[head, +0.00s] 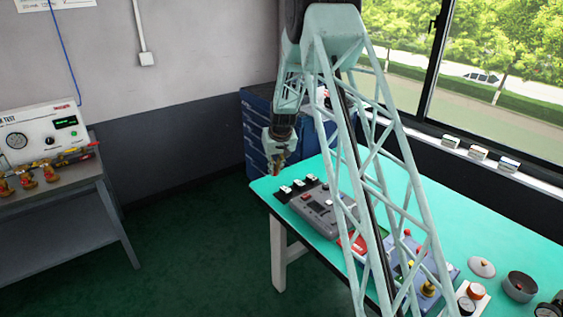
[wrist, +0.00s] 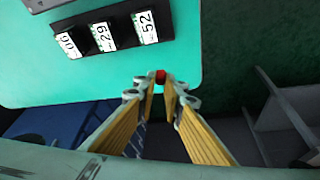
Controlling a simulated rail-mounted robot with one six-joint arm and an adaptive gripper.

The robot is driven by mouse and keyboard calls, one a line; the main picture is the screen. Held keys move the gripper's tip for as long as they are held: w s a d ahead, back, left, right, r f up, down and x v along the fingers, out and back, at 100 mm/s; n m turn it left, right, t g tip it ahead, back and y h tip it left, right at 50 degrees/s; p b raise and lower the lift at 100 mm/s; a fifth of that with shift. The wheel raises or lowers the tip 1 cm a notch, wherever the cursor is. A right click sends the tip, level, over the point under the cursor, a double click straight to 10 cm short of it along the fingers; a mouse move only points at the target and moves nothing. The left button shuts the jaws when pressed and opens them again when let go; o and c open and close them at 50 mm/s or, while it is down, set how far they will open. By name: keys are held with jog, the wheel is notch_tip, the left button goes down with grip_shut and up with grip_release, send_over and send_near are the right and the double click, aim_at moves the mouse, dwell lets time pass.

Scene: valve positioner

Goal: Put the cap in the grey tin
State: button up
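My gripper (wrist: 160,82) has its yellow-padded fingers closed in around a small red piece at the tips, which looks like the cap (wrist: 160,76). In the head view my gripper (head: 275,162) hangs near the far left corner of the green table, and the red piece is too small there to make out clearly. The grey tin (head: 520,287), round, dark and open-topped, stands at the right front of the table, far from my gripper.
A pale round lid (head: 481,267) with a knob lies beside the tin. My arm hides part of the table.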

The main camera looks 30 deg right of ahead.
jog(key=s+a+r+n+p, duration=0.1)
jog(key=s+a+p, duration=0.7)
jog(key=s+a, duration=1.5)
jog(key=s, duration=0.4)
jog(key=shift+a+n+y, duration=0.25)
jog(key=shift+n+y, duration=0.05)
jog(key=shift+y, duration=0.1)
jog(key=shift+s+d, duration=0.1)
